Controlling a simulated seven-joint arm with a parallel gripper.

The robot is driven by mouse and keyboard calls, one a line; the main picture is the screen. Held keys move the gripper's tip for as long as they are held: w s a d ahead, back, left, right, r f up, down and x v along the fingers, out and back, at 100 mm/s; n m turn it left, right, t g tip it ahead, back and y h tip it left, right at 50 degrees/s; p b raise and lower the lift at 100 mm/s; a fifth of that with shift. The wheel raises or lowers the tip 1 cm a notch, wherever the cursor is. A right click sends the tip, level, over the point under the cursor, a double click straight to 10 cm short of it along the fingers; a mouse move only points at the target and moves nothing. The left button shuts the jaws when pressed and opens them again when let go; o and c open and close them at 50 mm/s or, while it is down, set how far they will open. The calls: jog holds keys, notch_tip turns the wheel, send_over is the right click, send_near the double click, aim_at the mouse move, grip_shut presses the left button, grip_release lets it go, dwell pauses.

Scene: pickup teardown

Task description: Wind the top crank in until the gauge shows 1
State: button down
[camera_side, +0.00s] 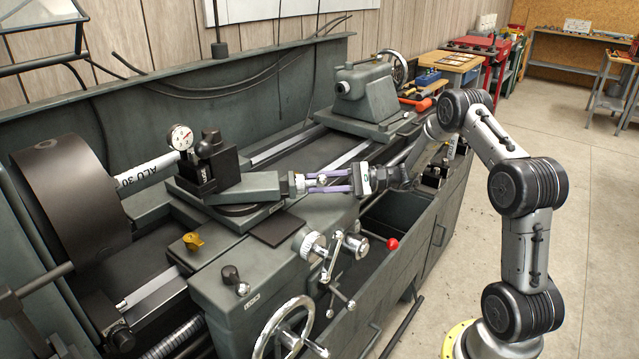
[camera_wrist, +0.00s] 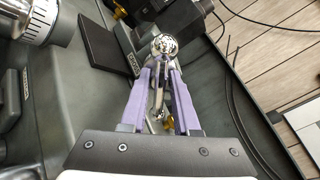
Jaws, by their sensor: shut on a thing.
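The top crank (camera_side: 299,184) is a small metal handle at the near end of the compound slide. In the wrist view its shiny ball end (camera_wrist: 164,45) shows just beyond my fingertips, and a metal lever runs back between the fingers. My gripper (camera_side: 310,182) has purple fingers and reaches in from the right; it is shut on the crank, also seen in the wrist view (camera_wrist: 160,78). The gauge (camera_side: 180,138) is a round white dial by the tool post, touching or close to the bar marked ALU 30; its reading is too small to tell.
A large chuck (camera_side: 70,195) is at left, the tailstock (camera_side: 365,92) behind. Below my gripper are a lever with a red knob (camera_side: 392,244), a knurled dial (camera_side: 312,246) and a handwheel (camera_side: 285,325).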

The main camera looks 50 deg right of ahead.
jog(key=c, duration=0.9)
grip_release()
jog(key=v, duration=1.4)
